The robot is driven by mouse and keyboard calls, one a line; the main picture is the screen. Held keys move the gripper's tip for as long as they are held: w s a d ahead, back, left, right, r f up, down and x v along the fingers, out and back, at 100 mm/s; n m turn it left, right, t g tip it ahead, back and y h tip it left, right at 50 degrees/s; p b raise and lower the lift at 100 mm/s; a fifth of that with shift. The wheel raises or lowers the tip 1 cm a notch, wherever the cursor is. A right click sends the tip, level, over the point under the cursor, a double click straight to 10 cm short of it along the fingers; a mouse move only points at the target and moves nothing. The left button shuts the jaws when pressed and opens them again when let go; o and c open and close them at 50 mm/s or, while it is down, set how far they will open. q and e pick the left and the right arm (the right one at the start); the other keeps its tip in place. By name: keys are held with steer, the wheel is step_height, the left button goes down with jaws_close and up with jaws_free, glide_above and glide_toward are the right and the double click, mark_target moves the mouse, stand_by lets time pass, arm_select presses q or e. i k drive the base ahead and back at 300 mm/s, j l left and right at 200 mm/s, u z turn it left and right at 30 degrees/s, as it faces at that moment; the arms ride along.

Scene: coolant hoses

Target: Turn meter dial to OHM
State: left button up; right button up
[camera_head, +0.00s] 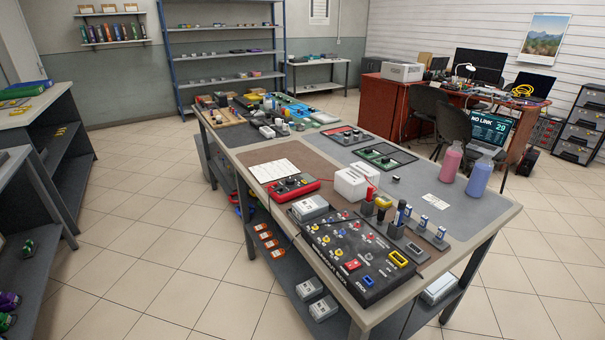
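A red device (292,188) with a dark face and small knobs lies on the near workbench, left of the middle. It looks like the meter, but its dial is too small to read, so I cannot tell where it points. A black panel (352,252) with coloured knobs and sockets lies nearer, at the front of the bench. Neither of my grippers shows in this view.
The workbench (490,222) also holds a white box (351,183), a pink bottle (451,162), a blue bottle (480,176) and a laptop (488,131). A white sheet (274,170) lies behind the red device. Tiled floor (180,250) is clear left of the bench.

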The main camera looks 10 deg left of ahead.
mark_target(290, 182)
steer(key=i+j+z, duration=0.4)
steer(key=j, duration=0.25)
steer(key=i+j+z, duration=0.15)
steer(key=j, duration=0.2)
steer(key=j+z, duration=0.2)
steer(key=j, duration=0.2)
steer(key=i+j+z, duration=0.2)
steer(key=j, duration=0.2)
steer(key=i+j+z, duration=0.4)
steer(key=j, duration=0.15)
steer(key=j+z, duration=0.15)
steer(key=j, duration=0.15)
steer(key=i+j+z, duration=0.2)
steer(key=k+j, duration=0.1)
